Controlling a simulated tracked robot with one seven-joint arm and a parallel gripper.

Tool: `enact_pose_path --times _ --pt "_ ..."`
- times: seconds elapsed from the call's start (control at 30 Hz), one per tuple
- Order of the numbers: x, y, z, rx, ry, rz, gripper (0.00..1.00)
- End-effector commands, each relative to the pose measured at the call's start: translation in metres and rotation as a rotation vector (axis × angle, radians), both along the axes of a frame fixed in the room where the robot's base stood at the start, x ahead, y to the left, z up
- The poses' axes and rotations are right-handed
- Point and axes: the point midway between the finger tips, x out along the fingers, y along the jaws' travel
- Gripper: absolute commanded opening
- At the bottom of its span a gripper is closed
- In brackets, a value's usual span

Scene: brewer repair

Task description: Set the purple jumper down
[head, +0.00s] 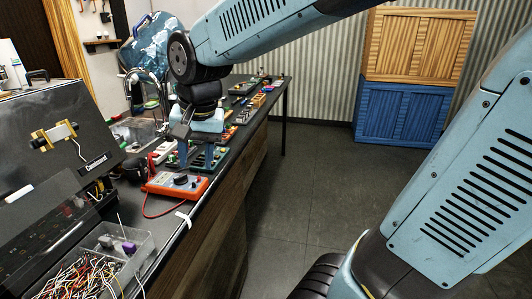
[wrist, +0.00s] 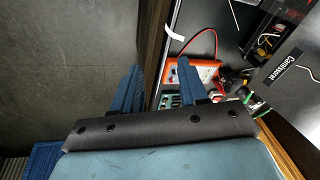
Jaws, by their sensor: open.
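A small purple piece (head: 129,247), which looks like the purple jumper, sits in a clear plastic compartment tray (head: 150,246) at the near end of the bench. It is not visible in the wrist view. My gripper (head: 196,158) points down over the bench beyond the orange multimeter, well away from the tray. In the wrist view my gripper (wrist: 159,70) shows two blue fingers spread apart with nothing held between them. The bench edge shows between and below them.
The orange multimeter (head: 177,186) with a red lead lies on the bench; it also shows in the wrist view (wrist: 193,74). An open black case (head: 70,135) stands at left. Tangled wires (head: 75,275) fill part of the tray. The floor right of the bench is clear.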

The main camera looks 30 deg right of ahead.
Motion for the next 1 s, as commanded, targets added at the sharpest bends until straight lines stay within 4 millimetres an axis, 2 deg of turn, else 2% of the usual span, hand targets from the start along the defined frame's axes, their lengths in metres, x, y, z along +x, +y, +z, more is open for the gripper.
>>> enact_pose_path --times 0.03,0.2,0.4,0.6,1.0 --pt "-0.008 -0.018 0.006 -0.006 -0.035 0.018 0.43" --pt "-0.036 -0.065 0.016 -0.063 -0.139 0.127 0.43" --pt "-0.068 -0.102 0.019 -0.155 -0.234 0.232 0.43" --pt "-0.085 -0.119 0.018 -0.213 -0.272 0.288 0.43" --pt "-0.086 -0.120 0.018 -0.220 -0.275 0.297 0.43"
